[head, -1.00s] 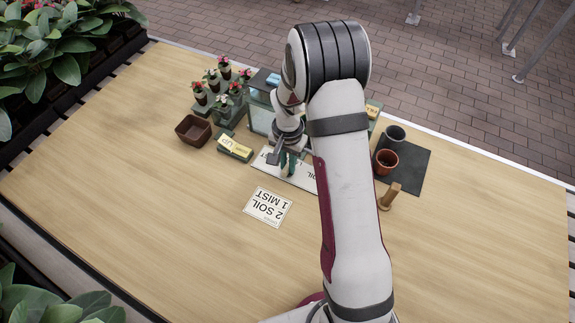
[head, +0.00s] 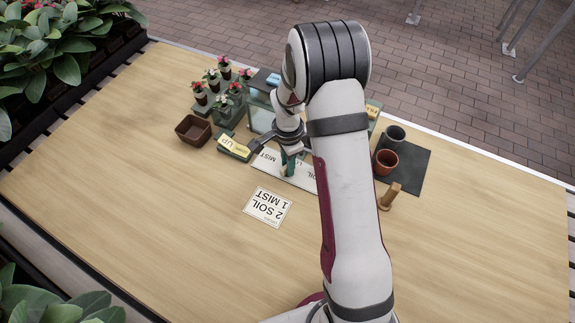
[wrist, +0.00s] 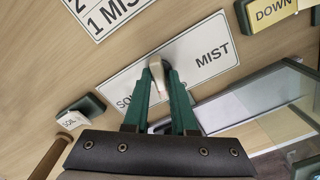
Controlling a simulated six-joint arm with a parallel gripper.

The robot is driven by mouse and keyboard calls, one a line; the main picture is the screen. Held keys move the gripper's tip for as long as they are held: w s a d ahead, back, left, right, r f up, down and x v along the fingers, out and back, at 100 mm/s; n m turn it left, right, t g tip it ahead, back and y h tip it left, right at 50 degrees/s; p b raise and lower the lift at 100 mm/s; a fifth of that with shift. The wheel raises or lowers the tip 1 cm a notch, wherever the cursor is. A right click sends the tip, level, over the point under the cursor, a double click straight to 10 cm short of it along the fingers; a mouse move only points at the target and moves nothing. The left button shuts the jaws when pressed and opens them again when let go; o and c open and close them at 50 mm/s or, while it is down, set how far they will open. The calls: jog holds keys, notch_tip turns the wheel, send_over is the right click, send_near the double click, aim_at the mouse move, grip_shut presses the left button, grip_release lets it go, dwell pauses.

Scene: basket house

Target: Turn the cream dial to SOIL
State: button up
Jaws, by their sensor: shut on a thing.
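The cream dial (wrist: 157,66) stands on a white label plate (wrist: 215,62) in the wrist view. SOIL is lettered at the plate's left, partly hidden by a finger, and MIST at its right. My gripper (wrist: 158,77) has its green fingers shut on the dial from both sides. The dial's grip runs roughly up and down the picture; which label it points at I cannot tell. In the head view the fingers (head: 289,162) come down on the plate (head: 268,160), and my arm hides its right part.
A card (head: 267,206) reading 2 SOIL, 1 MIST lies in front. A yellow-labelled block (head: 235,147), a brown box (head: 194,130) and potted flowers stand left. A glass-sided case is behind my gripper. Pots (head: 386,161) on a dark mat (head: 410,170) and a wooden peg (head: 389,196) are right.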

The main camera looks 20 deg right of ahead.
jog(key=m, duration=0.4)
jog(key=shift+m, duration=0.3)
jog(key=m, duration=0.4)
jog(key=o, duration=1.4)
jog(key=shift+o, duration=0.2)
jog(key=shift+r, duration=3.5)
